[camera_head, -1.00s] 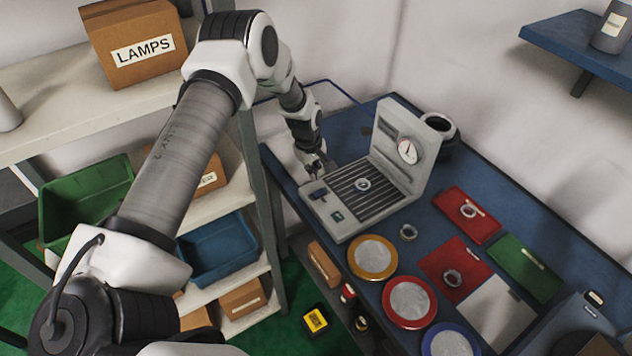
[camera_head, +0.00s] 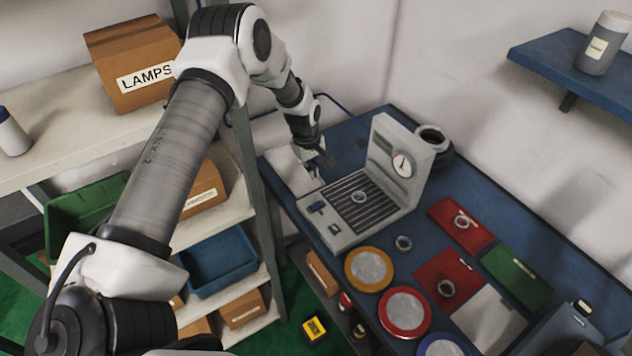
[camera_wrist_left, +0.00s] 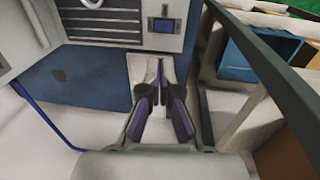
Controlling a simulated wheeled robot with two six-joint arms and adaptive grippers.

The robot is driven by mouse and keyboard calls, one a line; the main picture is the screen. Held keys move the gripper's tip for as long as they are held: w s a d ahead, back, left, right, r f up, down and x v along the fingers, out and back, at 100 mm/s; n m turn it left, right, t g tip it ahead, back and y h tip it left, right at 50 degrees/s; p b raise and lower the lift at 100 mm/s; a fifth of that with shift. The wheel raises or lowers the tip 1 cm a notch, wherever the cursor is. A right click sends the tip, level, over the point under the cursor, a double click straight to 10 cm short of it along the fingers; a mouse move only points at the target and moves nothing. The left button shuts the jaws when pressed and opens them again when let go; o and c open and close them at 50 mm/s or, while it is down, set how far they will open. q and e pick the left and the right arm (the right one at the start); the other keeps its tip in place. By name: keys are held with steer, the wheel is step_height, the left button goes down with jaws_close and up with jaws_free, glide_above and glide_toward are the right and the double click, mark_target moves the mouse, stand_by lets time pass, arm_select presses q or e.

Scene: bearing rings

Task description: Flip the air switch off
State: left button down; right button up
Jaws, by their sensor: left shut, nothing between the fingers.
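The grey machine (camera_head: 345,240) stands on the blue table, with a slotted plate, a ring on it and a round gauge. The air switch (camera_head: 316,207) is a small dark blue piece on the panel at its left front. It also shows in the left wrist view (camera_wrist_left: 164,25); I cannot tell which way it is tipped. My left gripper (camera_head: 328,160) is shut and empty, beyond and above the switch, apart from it. In the left wrist view its fingers (camera_wrist_left: 160,75) point towards the panel edge. My right gripper is not in view.
Orange, red and blue-rimmed discs (camera_head: 368,268) and a loose ring (camera_head: 403,243) lie in front of the machine. Red mats (camera_head: 462,226) and a green mat (camera_head: 517,275) lie to the right. A shelf with bins (camera_head: 218,262) stands left of the table.

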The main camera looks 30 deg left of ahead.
arm_select(q)
glide_toward(319, 204)
steer(key=f+b, duration=0.6)
steer(key=shift+w+d+f+b, duration=0.2)
steer(key=shift+w+f+b, duration=0.1)
steer(key=shift+f, duration=0.35)
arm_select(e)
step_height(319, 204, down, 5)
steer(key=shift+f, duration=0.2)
arm_select(q)
steer(key=shift+r, duration=0.1)
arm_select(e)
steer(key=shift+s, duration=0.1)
